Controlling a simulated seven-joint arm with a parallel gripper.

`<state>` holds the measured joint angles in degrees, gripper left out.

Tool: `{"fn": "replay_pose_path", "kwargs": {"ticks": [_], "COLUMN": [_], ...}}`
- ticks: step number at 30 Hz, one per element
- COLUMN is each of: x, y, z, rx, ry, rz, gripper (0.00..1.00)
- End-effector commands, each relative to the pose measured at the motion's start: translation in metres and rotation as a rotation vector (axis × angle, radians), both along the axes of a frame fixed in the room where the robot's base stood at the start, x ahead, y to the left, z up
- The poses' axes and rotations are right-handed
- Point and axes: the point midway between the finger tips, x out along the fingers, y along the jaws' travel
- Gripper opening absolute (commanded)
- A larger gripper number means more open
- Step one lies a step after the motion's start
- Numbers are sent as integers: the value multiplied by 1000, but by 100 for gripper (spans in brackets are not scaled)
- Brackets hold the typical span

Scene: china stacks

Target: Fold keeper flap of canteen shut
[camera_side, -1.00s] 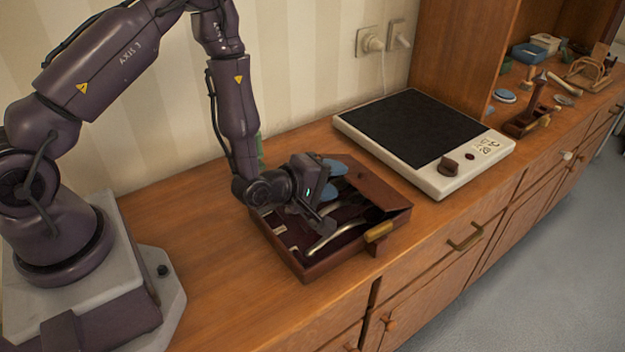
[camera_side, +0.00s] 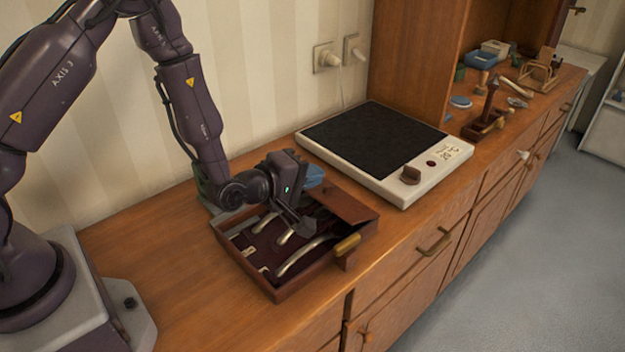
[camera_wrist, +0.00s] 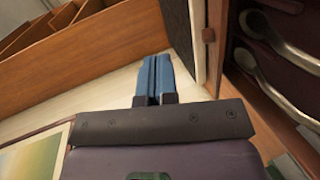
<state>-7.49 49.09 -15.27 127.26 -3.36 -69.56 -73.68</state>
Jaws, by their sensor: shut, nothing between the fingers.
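The canteen (camera_side: 290,288) is an open, shallow dark-red wooden box on the sideboard, with several silver-handled pieces (camera_side: 300,257) lying in its dark lining. They also show at the right of the wrist view (camera_wrist: 262,60). A brown wooden panel (camera_side: 352,207) at the box's right end looks like the flap; it stands open, but its exact tilt is unclear. A brass handle (camera_side: 347,244) sits at the front. My gripper (camera_side: 314,175) is above the back of the box. Its blue fingers (camera_wrist: 155,78) are together and empty in the wrist view. Part of the box is hidden behind my gripper.
A white hotplate with a black top (camera_side: 372,138) stands close behind and right of the canteen. Several small items, including a blue box (camera_side: 479,60), lie farther right. The sideboard's front edge is close to the box. Bare wood lies left of it.

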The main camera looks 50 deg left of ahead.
Motion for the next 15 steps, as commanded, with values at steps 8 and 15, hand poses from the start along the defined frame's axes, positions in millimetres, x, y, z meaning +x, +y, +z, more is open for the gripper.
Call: {"fn": "replay_pose_path", "kwargs": {"ticks": [8,15], "x": [95,126], "y": [-18,-16], "z": [28,61], "rx": [335,660], "ry": [186,413], "rz": [-245,-506], "gripper": [0,0]}}
